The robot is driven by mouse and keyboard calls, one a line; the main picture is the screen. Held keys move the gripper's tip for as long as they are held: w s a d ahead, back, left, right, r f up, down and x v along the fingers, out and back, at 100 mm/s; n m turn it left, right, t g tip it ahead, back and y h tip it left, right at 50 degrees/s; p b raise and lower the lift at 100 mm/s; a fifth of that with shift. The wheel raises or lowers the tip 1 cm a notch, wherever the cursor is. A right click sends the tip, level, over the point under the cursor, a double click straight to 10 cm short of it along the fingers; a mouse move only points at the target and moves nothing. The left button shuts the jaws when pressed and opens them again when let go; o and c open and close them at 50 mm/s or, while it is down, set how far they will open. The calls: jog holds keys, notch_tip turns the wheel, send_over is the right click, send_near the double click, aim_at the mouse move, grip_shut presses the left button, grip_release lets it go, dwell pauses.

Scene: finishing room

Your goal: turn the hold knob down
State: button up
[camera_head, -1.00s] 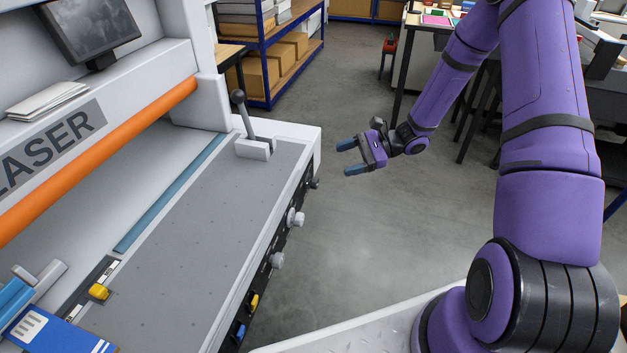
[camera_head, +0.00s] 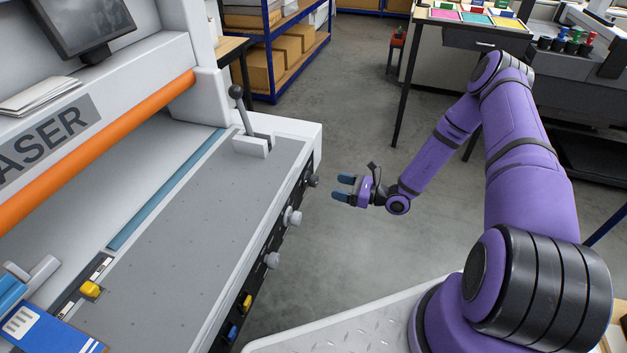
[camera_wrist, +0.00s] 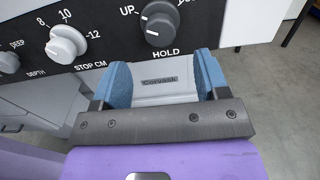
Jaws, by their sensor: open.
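The hold knob (camera_wrist: 160,27) is dark grey with a white pointer mark. It sits on the machine's black front panel, with "HOLD" printed below it and "UP" at its upper left in the wrist view. Its mark points to the upper left, toward "UP". In the head view the hold knob (camera_head: 313,181) is the farthest on the panel. My gripper (camera_head: 344,188) is open and empty, just to the right of that knob and apart from it. In the wrist view my gripper's blue fingertips (camera_wrist: 164,75) lie below the knob, one on each side, with clear space between.
A white stop knob (camera_wrist: 66,43) sits left of the hold knob, with a depth knob (camera_wrist: 8,61) beyond it. A yellow button (camera_head: 246,301) and a blue button (camera_head: 233,331) are nearer on the panel. A lever (camera_head: 242,110) stands on the machine's top. Open floor lies to the right.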

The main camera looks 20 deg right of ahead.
aim_at(317, 181)
jog(key=x, duration=0.9)
jog(key=shift+a, duration=0.1)
jog(key=c, duration=0.9)
